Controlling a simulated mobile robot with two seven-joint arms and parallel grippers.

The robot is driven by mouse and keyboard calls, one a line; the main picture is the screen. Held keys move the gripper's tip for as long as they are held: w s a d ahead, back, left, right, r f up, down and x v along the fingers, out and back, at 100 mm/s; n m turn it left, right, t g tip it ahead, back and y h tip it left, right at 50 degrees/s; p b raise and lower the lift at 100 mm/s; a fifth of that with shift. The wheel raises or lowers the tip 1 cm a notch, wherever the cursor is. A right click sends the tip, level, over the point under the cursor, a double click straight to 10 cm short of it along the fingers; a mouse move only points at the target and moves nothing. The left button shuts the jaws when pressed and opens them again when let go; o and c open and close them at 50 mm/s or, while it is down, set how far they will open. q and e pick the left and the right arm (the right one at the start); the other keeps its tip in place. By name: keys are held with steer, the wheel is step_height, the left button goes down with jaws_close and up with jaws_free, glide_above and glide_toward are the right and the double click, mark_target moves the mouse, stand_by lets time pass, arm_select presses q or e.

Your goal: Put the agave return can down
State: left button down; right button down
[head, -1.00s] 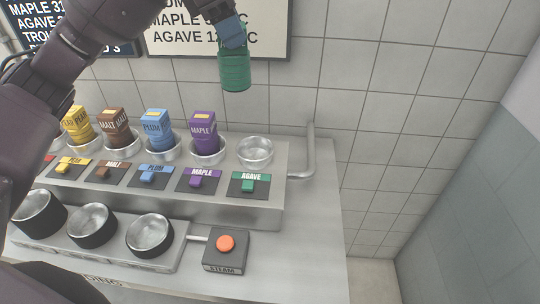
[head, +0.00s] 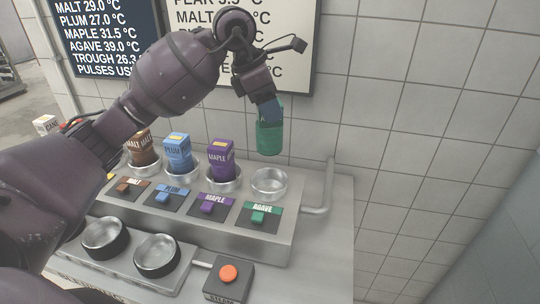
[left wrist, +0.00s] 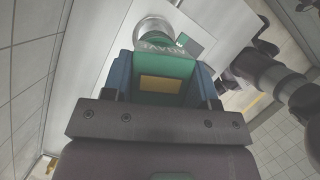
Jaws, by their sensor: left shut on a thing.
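The green agave can (head: 269,139) hangs upright or nearly so in my left gripper (head: 267,108), above the empty metal cup (head: 269,182) behind the green AGAVE label (head: 260,212). There is a gap between the can's bottom and the cup. In the left wrist view the can (left wrist: 165,68) sits between the two blue fingers of my left gripper (left wrist: 160,85), with a yellow patch on its near face. The round cup (left wrist: 153,28) shows just beyond it, partly hidden by the can. My right gripper is not in view.
The purple maple carton (head: 221,158), blue plum carton (head: 178,152) and brown malt carton (head: 143,147) stand in neighbouring cups. A pipe (head: 326,190) rises right of the agave cup. A box with an orange button (head: 229,273) and dark bowls (head: 157,254) are in front.

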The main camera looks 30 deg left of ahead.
mark_target(270, 152)
arm_select(q)
step_height(270, 152, down, 7)
steer(key=shift+f, duration=2.45)
steer(key=shift+f, duration=0.1)
steer(key=shift+f, duration=0.1)
steer(key=shift+c, duration=2.1)
jaws_free()
